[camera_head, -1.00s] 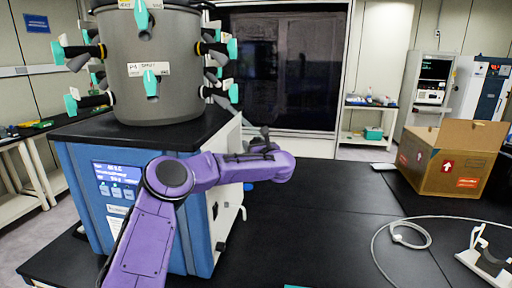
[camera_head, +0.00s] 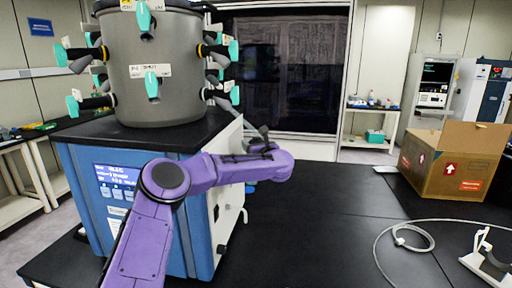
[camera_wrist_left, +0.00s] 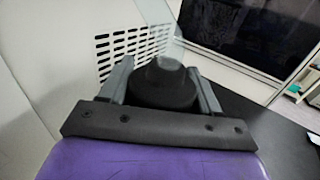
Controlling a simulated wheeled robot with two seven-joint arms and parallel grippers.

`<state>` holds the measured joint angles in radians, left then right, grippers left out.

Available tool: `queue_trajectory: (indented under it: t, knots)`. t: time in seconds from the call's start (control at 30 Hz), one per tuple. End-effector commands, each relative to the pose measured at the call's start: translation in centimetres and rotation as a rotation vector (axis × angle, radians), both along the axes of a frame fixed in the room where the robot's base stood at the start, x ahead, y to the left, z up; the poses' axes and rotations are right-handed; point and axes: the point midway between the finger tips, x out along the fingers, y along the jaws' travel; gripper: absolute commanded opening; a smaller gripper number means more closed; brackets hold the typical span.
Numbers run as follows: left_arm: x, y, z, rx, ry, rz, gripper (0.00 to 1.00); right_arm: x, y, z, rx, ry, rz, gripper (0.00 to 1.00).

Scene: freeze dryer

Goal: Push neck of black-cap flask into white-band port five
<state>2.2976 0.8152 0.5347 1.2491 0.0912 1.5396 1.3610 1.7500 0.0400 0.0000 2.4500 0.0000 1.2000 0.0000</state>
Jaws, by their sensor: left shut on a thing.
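My left gripper (camera_head: 262,139) is small and mostly hidden behind my purple forearm in the head view, beside the freeze dryer's right side. In the left wrist view, its two grey fingers (camera_wrist_left: 162,82) are shut on a black round cap (camera_wrist_left: 163,94), taken as the black-cap flask; a faint translucent shape lies beyond it. The grey drum (camera_head: 170,95) carries several ports with black stems and teal valve handles. A front port (camera_head: 152,86) has a white label, too small to read. I cannot tell which port is five. My right gripper is out of view.
The blue and white dryer body (camera_head: 90,190) stands on the black bench (camera_head: 310,235). An open cardboard box (camera_head: 430,170), a pale cable (camera_head: 385,228) and a white stand (camera_head: 484,250) are at the right. The middle of the bench is clear.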

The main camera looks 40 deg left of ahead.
Motion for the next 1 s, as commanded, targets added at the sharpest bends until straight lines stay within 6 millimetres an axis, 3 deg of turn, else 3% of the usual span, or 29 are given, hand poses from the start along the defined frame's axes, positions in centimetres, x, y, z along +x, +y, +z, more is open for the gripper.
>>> queue_trajectory:
  t: [0.2, 0.23, 0.3, 0.67, 1.0]
  knots:
    - [-0.3, 0.5, 0.6, 0.005, -0.004, 0.003, 0.08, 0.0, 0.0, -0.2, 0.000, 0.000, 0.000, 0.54]
    - [-0.3, 0.4, 0.7, 0.005, -0.003, 0.003, 0.72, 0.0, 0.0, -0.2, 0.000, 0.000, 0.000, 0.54]
    - [-0.3, 0.4, 0.6, 0.004, -0.003, 0.003, 0.92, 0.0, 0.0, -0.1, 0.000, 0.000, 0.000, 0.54]
    - [-0.4, -0.5, 0.2, 0.001, -0.002, -0.001, 0.92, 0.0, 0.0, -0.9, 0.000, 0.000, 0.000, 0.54]
    - [-3.5, -7.3, 0.0, 0.003, -0.006, 0.000, 0.92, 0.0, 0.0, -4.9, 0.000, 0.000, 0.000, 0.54]
